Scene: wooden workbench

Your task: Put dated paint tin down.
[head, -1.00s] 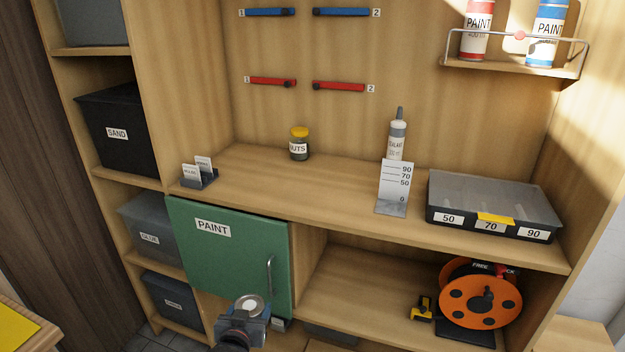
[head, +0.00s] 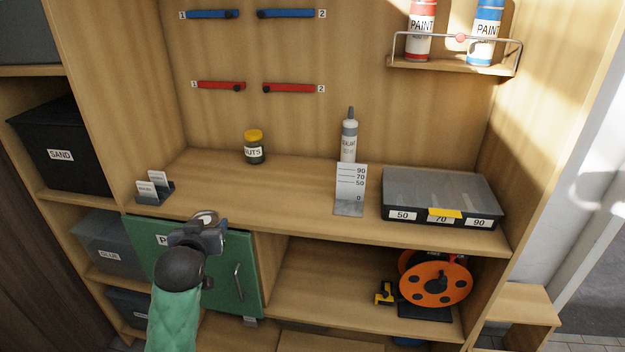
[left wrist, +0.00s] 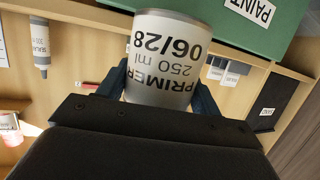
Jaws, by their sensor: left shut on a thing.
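The dated paint tin (left wrist: 168,58) fills the middle of the left wrist view, a white tin reading PRIMER, 250 ml, 06/28, its print upside down there. My left gripper (left wrist: 165,90) is shut on it, one finger on each side. In the head view my left gripper (head: 200,235) is in front of the green PAINT door, near the height of the worktop's front edge. Only the top of the tin (head: 206,217) shows there, behind the gripper. My right gripper is in neither view.
The green door (head: 240,262) is shut. On the worktop (head: 295,192) stand a card holder (head: 155,192), a NUTS jar (head: 254,150), a sealant tube (head: 349,140), a height gauge (head: 350,192) and an organiser box (head: 440,192). Clear wood lies between card holder and gauge.

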